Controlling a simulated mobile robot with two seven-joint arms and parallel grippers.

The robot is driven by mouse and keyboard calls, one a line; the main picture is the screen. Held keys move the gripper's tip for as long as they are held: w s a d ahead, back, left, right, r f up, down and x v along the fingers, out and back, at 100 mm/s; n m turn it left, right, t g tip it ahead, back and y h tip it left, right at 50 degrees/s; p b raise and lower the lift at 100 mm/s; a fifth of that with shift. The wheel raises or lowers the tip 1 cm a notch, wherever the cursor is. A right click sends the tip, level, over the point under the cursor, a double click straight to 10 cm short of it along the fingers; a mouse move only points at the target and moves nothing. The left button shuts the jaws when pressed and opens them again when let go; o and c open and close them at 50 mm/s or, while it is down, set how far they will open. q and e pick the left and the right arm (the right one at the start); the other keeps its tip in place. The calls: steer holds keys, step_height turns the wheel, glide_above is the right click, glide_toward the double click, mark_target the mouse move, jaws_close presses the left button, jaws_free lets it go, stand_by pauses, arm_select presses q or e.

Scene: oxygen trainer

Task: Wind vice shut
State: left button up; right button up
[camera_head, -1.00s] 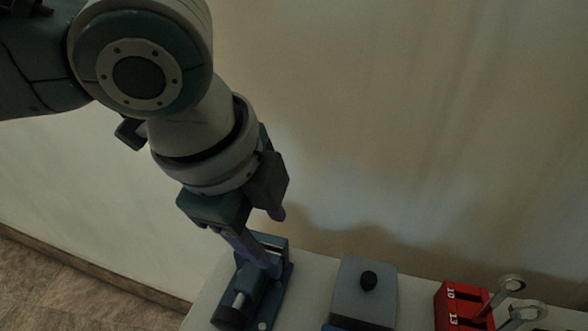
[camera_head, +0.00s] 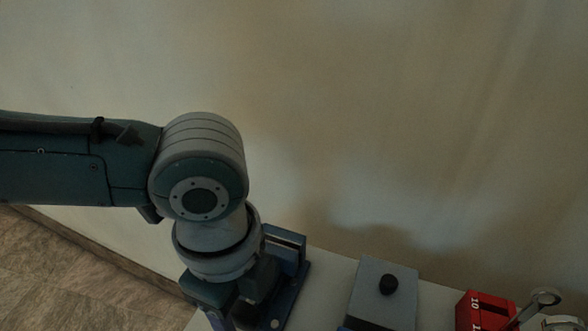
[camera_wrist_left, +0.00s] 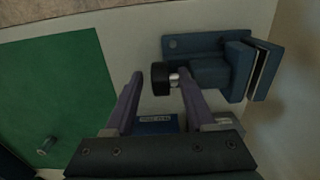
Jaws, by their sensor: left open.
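The blue vice (camera_head: 291,283) stands at the left end of the bench in the head view, partly hidden behind my left gripper. In the left wrist view the vice (camera_wrist_left: 212,74) lies at the upper right, with a narrow light strip between its jaws (camera_wrist_left: 257,70). Its black knob (camera_wrist_left: 160,79) sits on a short metal shaft at the vice's left end. My left gripper (camera_wrist_left: 160,74) is open, with its purple fingertips on either side of the knob. The right fingertip overlaps the shaft in view; I cannot tell whether either finger touches. The right gripper is not in view.
A grey block with a black knob (camera_head: 388,284) stands right of the vice. Further right is a red numbered rack (camera_head: 482,312) with wrenches (camera_head: 540,303). A green panel (camera_wrist_left: 60,95) and a blue labelled item (camera_wrist_left: 157,123) show in the wrist view. A wall rises behind the bench.

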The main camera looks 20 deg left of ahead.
arm_select(q)
jaws_close()
stand_by(0.4)
